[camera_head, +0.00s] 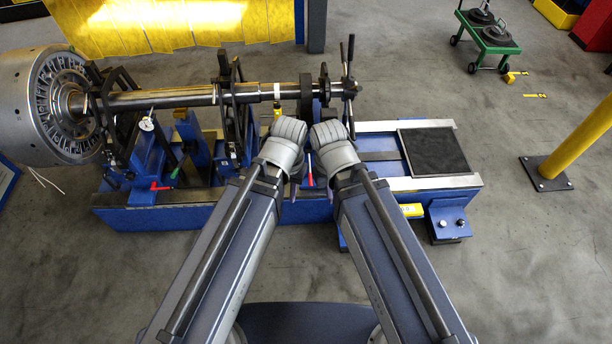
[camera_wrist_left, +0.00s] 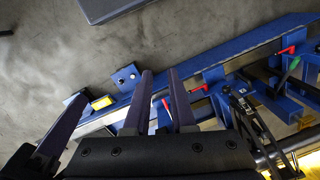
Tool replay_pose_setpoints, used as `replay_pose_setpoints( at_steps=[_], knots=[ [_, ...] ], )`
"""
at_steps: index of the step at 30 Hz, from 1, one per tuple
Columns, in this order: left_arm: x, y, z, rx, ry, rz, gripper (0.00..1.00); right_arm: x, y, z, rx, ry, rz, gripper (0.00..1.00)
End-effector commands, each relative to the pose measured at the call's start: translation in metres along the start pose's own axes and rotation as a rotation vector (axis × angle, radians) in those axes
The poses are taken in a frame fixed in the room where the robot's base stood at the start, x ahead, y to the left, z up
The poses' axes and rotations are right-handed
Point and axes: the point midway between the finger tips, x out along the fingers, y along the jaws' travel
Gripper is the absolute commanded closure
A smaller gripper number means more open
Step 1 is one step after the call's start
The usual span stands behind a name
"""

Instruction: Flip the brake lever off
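A small red-handled lever (camera_head: 309,172) stands on the blue machine, between my two hands in the head view. In the left wrist view a red lever (camera_wrist_left: 166,104) shows in the gap between the left fingers, apart from both. Another red lever (camera_head: 160,186) and a green lever (camera_head: 175,173) are farther left. Which one is the brake lever is not marked. My left gripper (camera_wrist_left: 161,74) points down with two purple fingers apart and nothing held. My right gripper (camera_head: 328,190) is beside it, its fingers mostly hidden behind my wrist.
The blue machine bed (camera_head: 150,217) carries a long steel shaft (camera_head: 190,98) with a big rotor (camera_head: 30,105) at left. A black pad (camera_head: 433,152) lies at right. A blue box with knobs (camera_head: 449,222) sits in front. A yellow post (camera_head: 580,140) stands right.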

Motion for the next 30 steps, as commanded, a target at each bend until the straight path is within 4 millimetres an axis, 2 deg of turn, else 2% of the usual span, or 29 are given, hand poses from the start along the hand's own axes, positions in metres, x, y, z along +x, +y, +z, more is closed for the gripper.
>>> replay_pose_setpoints(
  at_steps=[1,6,20,30],
  knots=[
    [0.022,0.001,-0.008,-0.033,0.001,0.023,0.84,0.022,-0.002,-0.001,0.000,0.000,0.000,1.00],
    [0.066,0.006,-0.032,-0.175,0.001,0.125,1.00,0.067,-0.006,-0.004,0.000,0.001,0.001,1.00],
    [0.167,0.006,-0.099,-0.575,-0.029,0.417,1.00,0.183,-0.017,-0.011,0.000,0.002,0.002,1.00],
    [0.231,-0.008,-0.150,-0.862,-0.081,0.637,1.00,0.268,-0.025,-0.017,-0.001,0.004,0.002,1.00]
  ],
)
